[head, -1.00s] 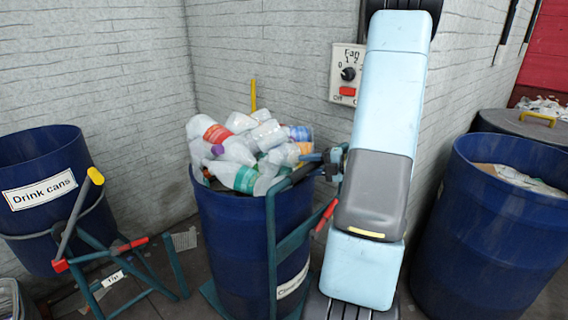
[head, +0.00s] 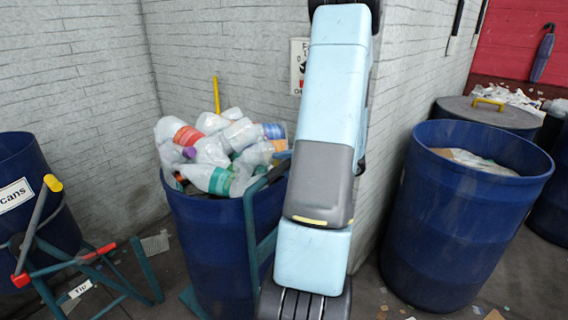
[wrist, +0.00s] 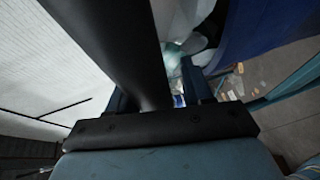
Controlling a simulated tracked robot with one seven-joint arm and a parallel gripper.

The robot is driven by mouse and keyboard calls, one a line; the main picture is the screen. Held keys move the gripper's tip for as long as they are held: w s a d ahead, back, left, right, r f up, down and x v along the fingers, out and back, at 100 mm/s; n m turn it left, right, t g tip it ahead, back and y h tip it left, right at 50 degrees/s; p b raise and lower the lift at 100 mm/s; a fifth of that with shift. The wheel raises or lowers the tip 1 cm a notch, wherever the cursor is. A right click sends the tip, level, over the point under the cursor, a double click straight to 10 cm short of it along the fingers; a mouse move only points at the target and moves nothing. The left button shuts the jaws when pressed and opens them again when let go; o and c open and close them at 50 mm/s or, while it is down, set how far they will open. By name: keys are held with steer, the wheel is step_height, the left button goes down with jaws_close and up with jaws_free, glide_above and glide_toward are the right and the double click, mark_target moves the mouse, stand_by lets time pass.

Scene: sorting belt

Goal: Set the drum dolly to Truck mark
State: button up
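The drum dolly (head: 252,235) is a teal upright frame against the right side of a blue drum (head: 200,225) heaped with plastic bottles (head: 222,150). My pale blue arm covers much of the dolly's right part and its upper handle. My gripper is hidden behind the arm in the head view. In the wrist view, dark parts of my gripper (wrist: 165,95) are near bottles, a blue drum wall and a teal bar (wrist: 288,88). I cannot tell whether it is shut on the dolly. No Truck mark can be made out.
Another blue drum (head: 445,235) stands right, before a lidded bin (head: 490,112). Wall corner lies behind. Littered floor is open at the lower right (head: 500,285).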

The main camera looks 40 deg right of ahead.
steer(key=shift+o, duration=0.4)
steer(key=shift+d+r, duration=0.1)
steer(key=shift+s+d+r, duration=0.1)
steer(key=shift+s+d, duration=0.1)
steer(key=shift+s, duration=0.05)
steer(key=v, duration=1.3)
steer(key=shift+s, duration=0.1)
